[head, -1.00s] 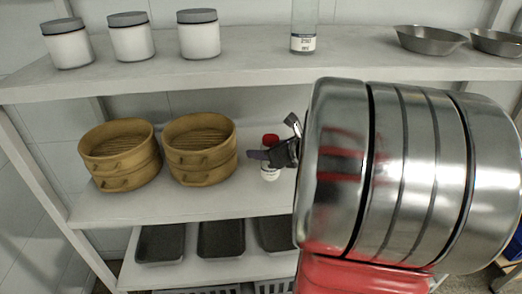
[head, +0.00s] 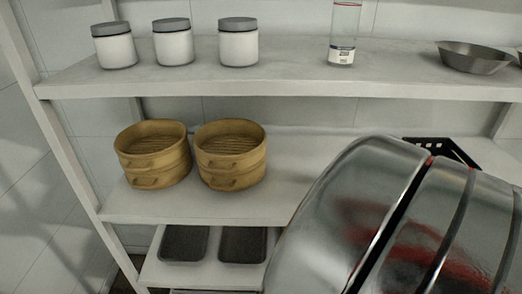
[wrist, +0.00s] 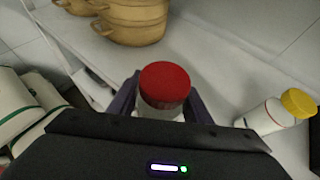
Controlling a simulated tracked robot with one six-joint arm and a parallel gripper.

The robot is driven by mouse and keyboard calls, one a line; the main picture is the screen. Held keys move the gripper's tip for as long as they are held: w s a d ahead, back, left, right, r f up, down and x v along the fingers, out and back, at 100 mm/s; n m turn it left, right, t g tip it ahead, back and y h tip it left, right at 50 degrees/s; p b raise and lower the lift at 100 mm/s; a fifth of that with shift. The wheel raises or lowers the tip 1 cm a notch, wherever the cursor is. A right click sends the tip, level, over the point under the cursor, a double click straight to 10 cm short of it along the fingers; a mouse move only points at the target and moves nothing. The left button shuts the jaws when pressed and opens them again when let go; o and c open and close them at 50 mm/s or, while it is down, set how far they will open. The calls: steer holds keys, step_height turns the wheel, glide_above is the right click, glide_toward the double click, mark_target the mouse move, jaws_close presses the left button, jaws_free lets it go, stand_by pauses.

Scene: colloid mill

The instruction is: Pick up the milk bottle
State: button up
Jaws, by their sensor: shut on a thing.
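The milk bottle (wrist: 164,88), white with a red cap, shows in the wrist view between the two fingers of my gripper (wrist: 163,100). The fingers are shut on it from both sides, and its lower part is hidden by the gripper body. In the head view my arm's large metal links cover the right side, and neither the bottle nor the gripper fingers can be seen there.
Two bamboo steamers (head: 152,160) stand on the middle shelf (head: 150,208). Lidded jars (head: 174,46) and a clear bottle (head: 343,35) stand on the upper shelf. A yellow-capped white bottle (wrist: 270,116) is right of my gripper. Dark trays (head: 184,243) lie below.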

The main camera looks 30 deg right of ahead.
steer(key=shift+s, duration=0.5)
steer(key=shift+w+a, duration=0.1)
stand_by(0.3)
